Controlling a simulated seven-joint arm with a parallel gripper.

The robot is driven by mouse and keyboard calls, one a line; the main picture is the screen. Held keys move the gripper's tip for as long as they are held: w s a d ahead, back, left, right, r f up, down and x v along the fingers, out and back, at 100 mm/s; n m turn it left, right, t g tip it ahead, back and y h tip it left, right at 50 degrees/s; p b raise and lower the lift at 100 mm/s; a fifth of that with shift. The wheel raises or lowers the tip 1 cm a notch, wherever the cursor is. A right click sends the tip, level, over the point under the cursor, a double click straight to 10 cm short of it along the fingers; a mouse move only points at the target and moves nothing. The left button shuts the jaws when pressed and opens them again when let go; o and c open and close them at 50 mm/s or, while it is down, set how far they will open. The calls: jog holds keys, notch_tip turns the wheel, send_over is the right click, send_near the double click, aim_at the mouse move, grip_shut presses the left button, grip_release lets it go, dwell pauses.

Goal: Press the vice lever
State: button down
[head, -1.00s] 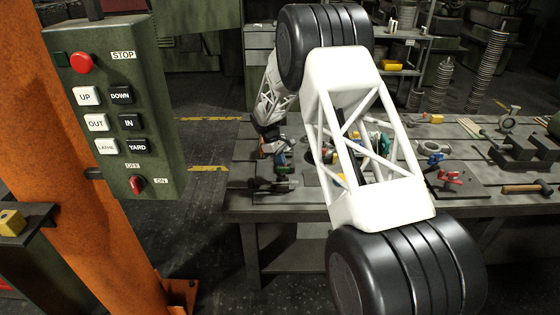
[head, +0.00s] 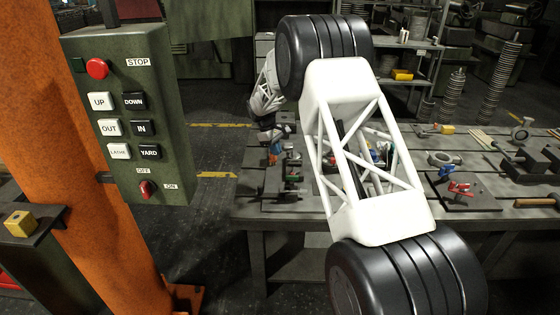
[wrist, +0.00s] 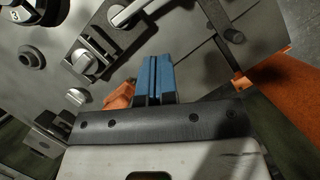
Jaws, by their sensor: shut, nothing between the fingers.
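In the head view my gripper (head: 275,154) is low over the left end of the workbench, small and partly blurred into the clutter there. In the wrist view its two blue fingers (wrist: 154,79) lie side by side, shut and empty. A dark vice-like fixture (head: 281,187) sits at the bench's left end, just below my gripper. I cannot make out its lever for certain. The wrist view shows a pale metal bar (wrist: 132,11) and a slotted round knob (wrist: 88,61) beyond the fingertips. I cannot tell whether the fingers touch anything.
My white arm link hides the middle of the workbench (head: 285,222). To its right are a red clamp (head: 460,189), a round grey fitting (head: 444,159) and a hammer (head: 538,202). A green button panel (head: 128,120) on an orange column stands at left. Floor shows between column and bench.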

jog(key=shift+v, duration=1.5)
jog(key=shift+s+r, duration=0.1)
jog(key=shift+r, duration=0.05)
jog(key=s+d+r+m+t+y, duration=0.1)
jog(key=s+d+r+m, duration=0.1)
jog(key=s+d+r, duration=0.5)
jog(key=s+d+r+m+y, duration=0.15)
jog(key=s+d+r, duration=0.25)
jog(key=s+r, duration=0.6)
jog(key=s+d+r+m+t, duration=0.15)
jog(key=s+d+r, duration=0.4)
jog(key=s, duration=0.55)
jog(key=s+d+m, duration=0.2)
jog(key=s, duration=1)
jog(key=s+d+f+m+t+y, duration=0.1)
jog(key=s+d+m, duration=0.1)
jog(key=s, duration=1)
jog(key=s+d+m+t, duration=0.1)
jog(key=s+d+m, duration=0.2)
jog(key=s, duration=0.9)
jog(key=shift+d+f, duration=0.3)
jog(key=shift+d, duration=0.1)
jog(key=shift+s, duration=0.1)
